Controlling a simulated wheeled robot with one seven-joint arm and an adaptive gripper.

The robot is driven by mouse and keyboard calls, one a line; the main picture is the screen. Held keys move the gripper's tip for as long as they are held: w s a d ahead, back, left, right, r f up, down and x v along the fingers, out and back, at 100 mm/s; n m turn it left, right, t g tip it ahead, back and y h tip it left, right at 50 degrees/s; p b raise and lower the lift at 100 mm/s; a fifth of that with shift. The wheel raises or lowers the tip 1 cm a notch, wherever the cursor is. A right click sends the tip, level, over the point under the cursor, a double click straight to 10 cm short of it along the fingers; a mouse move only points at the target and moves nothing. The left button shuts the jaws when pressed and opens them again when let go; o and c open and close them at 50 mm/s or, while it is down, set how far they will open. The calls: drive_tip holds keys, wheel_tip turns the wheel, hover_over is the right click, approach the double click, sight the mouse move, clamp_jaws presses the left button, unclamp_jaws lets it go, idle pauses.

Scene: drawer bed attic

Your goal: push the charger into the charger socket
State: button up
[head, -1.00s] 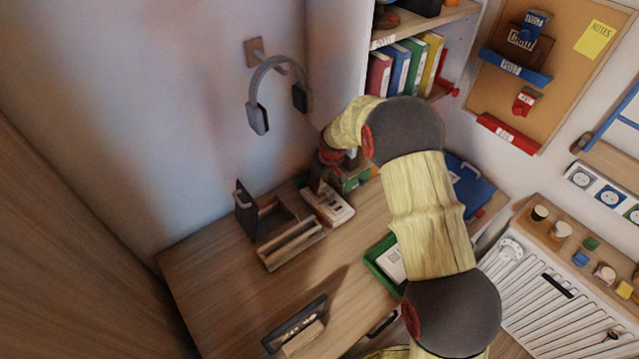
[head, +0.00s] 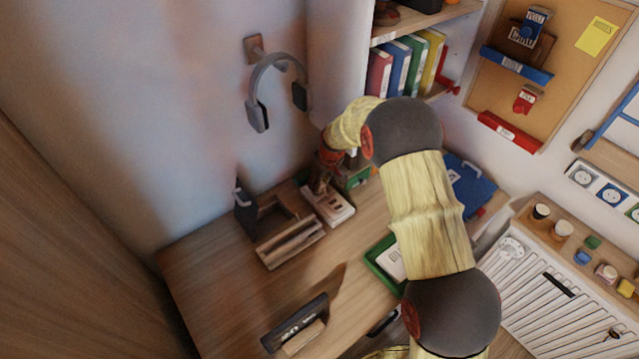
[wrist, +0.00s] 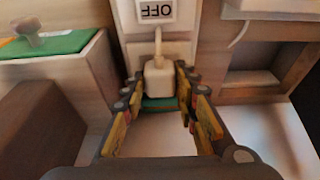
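The white charger (wrist: 159,78) with a cable at its far end shows in the middle of the wrist view. It is in front of a white socket unit (wrist: 181,49) that bears an OFF label. In the head view the white socket unit (head: 337,208) lies on the desk beside the wall. My gripper (wrist: 159,76) is over it, its fingers on both sides of the charger with a narrow gap visible at the left finger. Contact at the right finger is unclear. How far the charger is seated is hidden. In the head view my gripper (head: 319,184) is small and dark.
A wooden holder (head: 291,244) stands just left of the socket unit. A green tray (head: 374,262) lies to the right, near my arm. Headphones (head: 260,112) hang on the wall above. A dark stand (head: 295,323) is at the front. The left part of the desk is clear.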

drive_tip(key=o, duration=0.5)
drive_tip(key=shift+r, duration=0.15)
drive_tip(key=v, duration=1.1)
drive_tip(key=shift+s+r, duration=0.1)
drive_tip(key=shift+r, duration=0.25)
